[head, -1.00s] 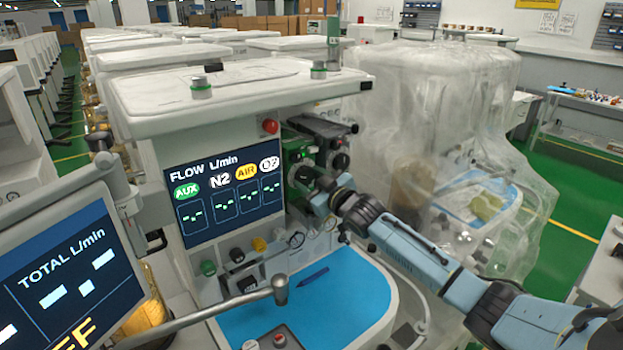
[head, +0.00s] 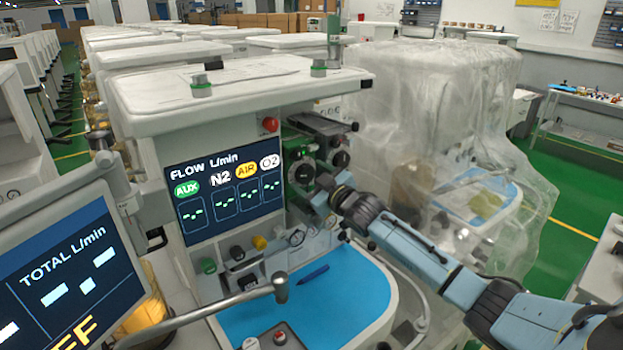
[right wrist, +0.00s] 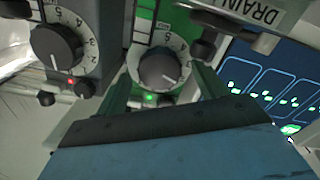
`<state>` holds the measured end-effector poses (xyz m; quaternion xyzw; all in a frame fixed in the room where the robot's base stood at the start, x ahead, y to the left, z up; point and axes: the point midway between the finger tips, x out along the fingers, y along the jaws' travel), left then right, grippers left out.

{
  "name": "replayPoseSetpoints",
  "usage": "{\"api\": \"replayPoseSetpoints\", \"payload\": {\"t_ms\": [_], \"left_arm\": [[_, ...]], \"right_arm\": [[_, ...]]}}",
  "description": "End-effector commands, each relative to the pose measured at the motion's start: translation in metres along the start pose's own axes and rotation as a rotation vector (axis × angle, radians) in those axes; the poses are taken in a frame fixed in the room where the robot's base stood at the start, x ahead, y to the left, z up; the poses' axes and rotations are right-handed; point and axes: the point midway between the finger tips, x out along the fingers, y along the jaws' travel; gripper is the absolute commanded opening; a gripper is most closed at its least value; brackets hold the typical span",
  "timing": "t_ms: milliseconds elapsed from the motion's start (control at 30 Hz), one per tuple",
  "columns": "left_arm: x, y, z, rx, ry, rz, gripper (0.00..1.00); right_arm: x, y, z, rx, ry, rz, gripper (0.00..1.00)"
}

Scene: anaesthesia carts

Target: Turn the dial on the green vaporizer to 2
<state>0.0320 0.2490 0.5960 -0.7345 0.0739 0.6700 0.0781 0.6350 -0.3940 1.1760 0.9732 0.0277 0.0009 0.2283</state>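The green vaporizer (head: 294,194) is on the front of the anaesthesia machine, right of the flow screen. Its round dark dial (head: 304,174) shows in the head view. In the right wrist view the dial (right wrist: 157,70) is near the middle, with a white mark pointing to the lower right; I cannot tell which number it meets. My right gripper (head: 321,190) is just in front of the green vaporizer. In the right wrist view its fingers (right wrist: 160,88) stand apart on either side below the dial, with nothing between them; contact is unclear. My left gripper is out of view.
A grey vaporizer (head: 322,126) with its own dial (right wrist: 57,47) sits close beside the green one. A red knob (head: 270,125) is above the flow screen (head: 225,190). A blue work surface (head: 340,283) with a pen lies below. A plastic-covered machine (head: 440,130) stands right.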

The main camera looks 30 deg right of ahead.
Motion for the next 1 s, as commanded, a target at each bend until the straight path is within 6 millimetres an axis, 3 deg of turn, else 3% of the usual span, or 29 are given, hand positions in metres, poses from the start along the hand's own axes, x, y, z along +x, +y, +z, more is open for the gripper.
{"api": "replayPoseSetpoints", "payload": {"t_ms": [367,1000], "left_arm": [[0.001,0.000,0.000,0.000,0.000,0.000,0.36],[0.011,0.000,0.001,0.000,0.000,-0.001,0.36]], "right_arm": [[-0.013,-0.001,0.001,0.000,0.000,-0.002,0.70],[-0.115,-0.001,0.002,-0.001,-0.002,-0.001,0.70]]}}
